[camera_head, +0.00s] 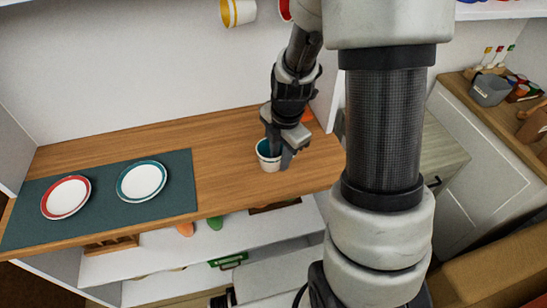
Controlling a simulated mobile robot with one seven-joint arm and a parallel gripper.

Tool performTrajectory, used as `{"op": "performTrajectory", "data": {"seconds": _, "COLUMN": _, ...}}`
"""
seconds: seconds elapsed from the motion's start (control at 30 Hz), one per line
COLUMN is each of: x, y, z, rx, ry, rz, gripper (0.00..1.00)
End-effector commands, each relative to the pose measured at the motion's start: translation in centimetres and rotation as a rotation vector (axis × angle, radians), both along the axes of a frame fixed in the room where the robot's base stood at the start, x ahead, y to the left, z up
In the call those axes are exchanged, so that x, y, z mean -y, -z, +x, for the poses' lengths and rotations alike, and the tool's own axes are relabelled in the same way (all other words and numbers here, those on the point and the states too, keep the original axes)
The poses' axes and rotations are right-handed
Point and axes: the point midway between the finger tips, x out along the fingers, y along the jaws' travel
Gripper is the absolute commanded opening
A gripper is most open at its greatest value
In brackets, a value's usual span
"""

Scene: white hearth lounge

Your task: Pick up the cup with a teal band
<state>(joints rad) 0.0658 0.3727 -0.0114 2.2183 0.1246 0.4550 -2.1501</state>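A white cup with a teal inside and rim (268,163) stands upright on the wooden counter. My gripper (281,155) points down at the cup's right side. One finger appears at or inside the rim and the other just outside the right wall. The fingers hide part of the cup, and I cannot tell whether they touch or squeeze it.
A dark teal mat (105,215) on the left of the counter (225,150) holds a red-rimmed plate (66,197) and a teal-rimmed plate (141,181). A yellow-banded cup (238,12) is above. An orange item (307,115) lies behind my gripper. The counter between mat and cup is clear.

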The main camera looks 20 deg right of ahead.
Motion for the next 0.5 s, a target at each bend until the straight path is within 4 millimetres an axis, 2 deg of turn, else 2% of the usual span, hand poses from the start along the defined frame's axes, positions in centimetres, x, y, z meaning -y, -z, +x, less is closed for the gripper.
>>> {"op": "performTrajectory", "data": {"seconds": 0.1, "x": -0.02, "y": 0.70, "z": 0.09, "rx": 0.000, "ry": 0.001, "rz": -0.001, "gripper": 0.25}}
{"op": "performTrajectory", "data": {"seconds": 0.3, "x": -0.02, "y": 0.68, "z": 0.13, "rx": 0.001, "ry": 0.001, "rz": 0.000, "gripper": 0.25}}
{"op": "performTrajectory", "data": {"seconds": 0.47, "x": -0.02, "y": 0.67, "z": 0.13, "rx": 0.001, "ry": 0.001, "rz": 0.000, "gripper": 0.00}}
{"op": "performTrajectory", "data": {"seconds": 0.5, "x": -0.03, "y": 0.67, "z": 0.11, "rx": 0.001, "ry": 0.001, "rz": 0.000, "gripper": 0.00}}
